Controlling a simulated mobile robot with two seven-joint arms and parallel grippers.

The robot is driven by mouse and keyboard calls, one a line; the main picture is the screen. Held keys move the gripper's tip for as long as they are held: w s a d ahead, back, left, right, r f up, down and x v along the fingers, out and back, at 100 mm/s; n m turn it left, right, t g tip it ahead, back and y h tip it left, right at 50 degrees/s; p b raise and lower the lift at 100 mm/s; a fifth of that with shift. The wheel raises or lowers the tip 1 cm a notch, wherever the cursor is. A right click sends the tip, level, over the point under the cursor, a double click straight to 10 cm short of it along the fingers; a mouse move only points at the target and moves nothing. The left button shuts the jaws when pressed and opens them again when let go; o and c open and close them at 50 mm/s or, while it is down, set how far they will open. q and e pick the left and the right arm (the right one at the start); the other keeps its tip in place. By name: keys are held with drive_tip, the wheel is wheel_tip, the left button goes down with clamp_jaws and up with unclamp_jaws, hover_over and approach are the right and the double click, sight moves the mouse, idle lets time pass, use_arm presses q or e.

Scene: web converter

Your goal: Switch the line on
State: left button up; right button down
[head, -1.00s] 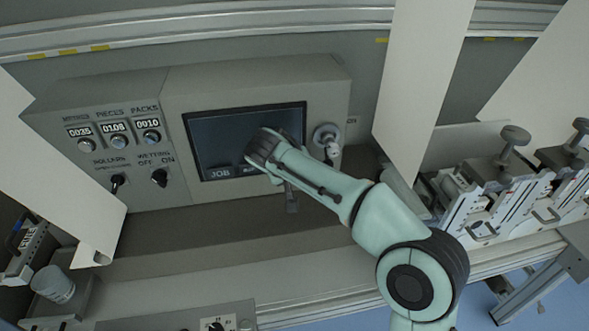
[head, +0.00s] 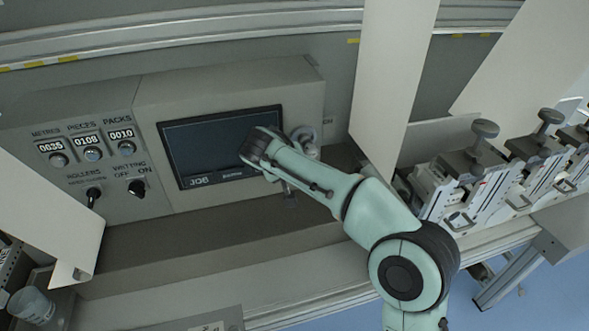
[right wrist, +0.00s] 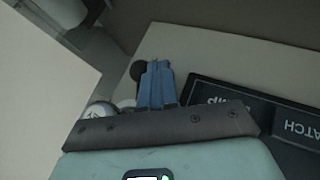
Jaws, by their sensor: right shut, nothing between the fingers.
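The control panel (head: 230,90) has a dark screen (head: 215,140) with a JOB field at its lower left. A round grey rotary switch (head: 304,134) sits right of the screen, partly hidden behind my right arm. A small label beside it is too small to read. My right gripper (right wrist: 157,66) shows blue fingers shut and empty in the right wrist view, close in front of the panel beside the screen. A dark round knob end (right wrist: 138,70) and a pale round part (right wrist: 98,110) show just left of the fingers; contact cannot be told. My left gripper is out of view.
White sheets hang at left (head: 45,205) and right (head: 392,75). Clamp units (head: 475,165) stand at right. A cup (head: 32,306) is at lower left.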

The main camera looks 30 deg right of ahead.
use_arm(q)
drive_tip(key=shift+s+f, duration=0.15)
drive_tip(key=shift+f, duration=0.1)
use_arm(e)
drive_tip(key=shift+s+d+f+h, duration=0.1)
drive_tip(key=shift+d+f+h, duration=0.1)
drive_tip(key=shift+h, duration=0.3)
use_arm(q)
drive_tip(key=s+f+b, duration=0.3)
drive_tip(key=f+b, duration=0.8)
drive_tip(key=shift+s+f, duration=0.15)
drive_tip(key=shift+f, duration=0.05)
use_arm(e)
drive_tip(key=s+d+r+n+t+h, duration=0.2)
drive_tip(key=d+n+h, duration=0.6)
drive_tip(key=h, duration=0.6)
drive_tip(key=shift+t, duration=0.4)
drive_tip(key=shift+d+r, duration=0.1)
use_arm(q)
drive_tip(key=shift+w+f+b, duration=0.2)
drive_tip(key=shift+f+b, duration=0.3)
drive_tip(key=shift+b, duration=0.3)
use_arm(e)
drive_tip(key=v, duration=1.3)
drive_tip(key=shift+f, duration=0.2)
